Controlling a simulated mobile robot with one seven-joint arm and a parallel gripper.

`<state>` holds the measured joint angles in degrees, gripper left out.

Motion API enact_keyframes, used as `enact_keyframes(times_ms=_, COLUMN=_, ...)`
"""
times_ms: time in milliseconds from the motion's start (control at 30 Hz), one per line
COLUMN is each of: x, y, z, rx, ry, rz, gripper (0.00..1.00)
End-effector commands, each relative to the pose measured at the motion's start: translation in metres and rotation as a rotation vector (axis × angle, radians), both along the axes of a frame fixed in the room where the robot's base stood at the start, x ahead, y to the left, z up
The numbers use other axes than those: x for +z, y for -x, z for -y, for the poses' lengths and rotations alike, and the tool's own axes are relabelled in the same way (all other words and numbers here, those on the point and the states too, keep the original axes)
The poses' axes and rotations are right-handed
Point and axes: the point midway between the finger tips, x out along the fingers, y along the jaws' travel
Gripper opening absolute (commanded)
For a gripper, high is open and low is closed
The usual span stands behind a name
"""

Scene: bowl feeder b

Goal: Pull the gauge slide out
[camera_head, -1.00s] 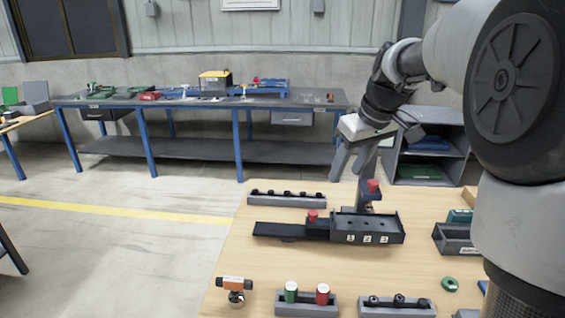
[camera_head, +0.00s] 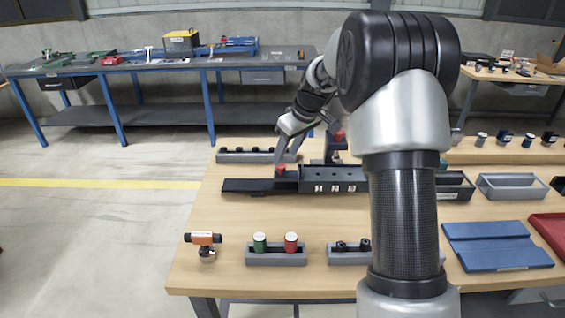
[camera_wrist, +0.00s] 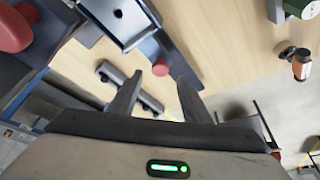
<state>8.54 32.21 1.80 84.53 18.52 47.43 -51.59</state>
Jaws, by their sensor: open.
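The black gauge slide (camera_head: 240,186) sticks out to the left of a black block (camera_head: 335,186) with white number labels on its front. A red knob (camera_head: 280,170) stands on the slide near the block, and it also shows in the wrist view (camera_wrist: 160,67). My gripper (camera_head: 286,158) is above the slide, its fingertips close over this knob. In the wrist view my gripper (camera_wrist: 162,86) is open, with the knob just beyond the gap between its two fingers. I cannot tell whether a finger touches it.
A post with a second red knob (camera_head: 340,136) rises behind the block. A grey rack (camera_head: 250,156) lies behind the slide. An orange-and-black device (camera_head: 204,240) and a holder (camera_head: 275,258) with green and red cylinders stand in front. Bare tabletop lies between them and the slide.

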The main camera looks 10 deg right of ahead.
Motion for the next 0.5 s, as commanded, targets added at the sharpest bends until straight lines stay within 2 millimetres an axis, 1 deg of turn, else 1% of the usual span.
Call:
enact_keyframes(times_ms=33, x=-0.011, y=-0.003, z=-0.003, rx=0.001, ry=0.0, rz=-0.003, gripper=0.44)
enact_keyframes(times_ms=200, x=-0.033, y=-0.011, z=-0.008, rx=0.0, ry=0.001, rz=-0.001, gripper=0.44)
enact_keyframes(times_ms=300, x=-0.041, y=-0.014, z=-0.009, rx=0.001, ry=0.001, rz=-0.001, gripper=0.44)
enact_keyframes(times_ms=500, x=-0.045, y=-0.016, z=-0.01, rx=0.0, ry=0.001, rz=0.002, gripper=0.44)
